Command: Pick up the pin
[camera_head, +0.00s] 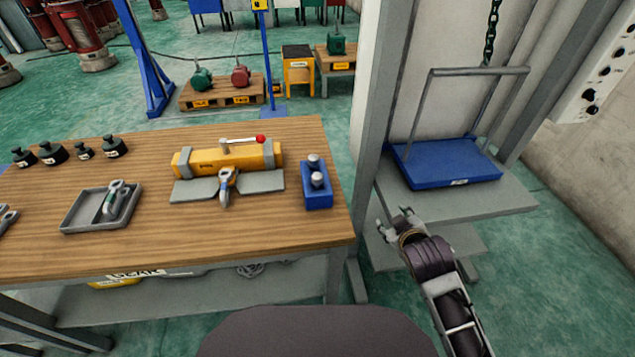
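Two grey metal pin-like pieces (317,178) stand upright in a blue block (318,200) near the right edge of the wooden table. I cannot tell which piece the task calls the pin. My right gripper (391,222) is off the table's right edge, below and to the right of the blue block. Its fingers look spread apart, with nothing seen between them. My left gripper is not in view.
A yellow cylinder device (225,160) with a red-knobbed lever, a grey tray (80,212) with a shackle, and several dark weights (52,153) are on the table (200,245). A blue platform (447,168) hangs from a chain at right, beside a grey post (372,110).

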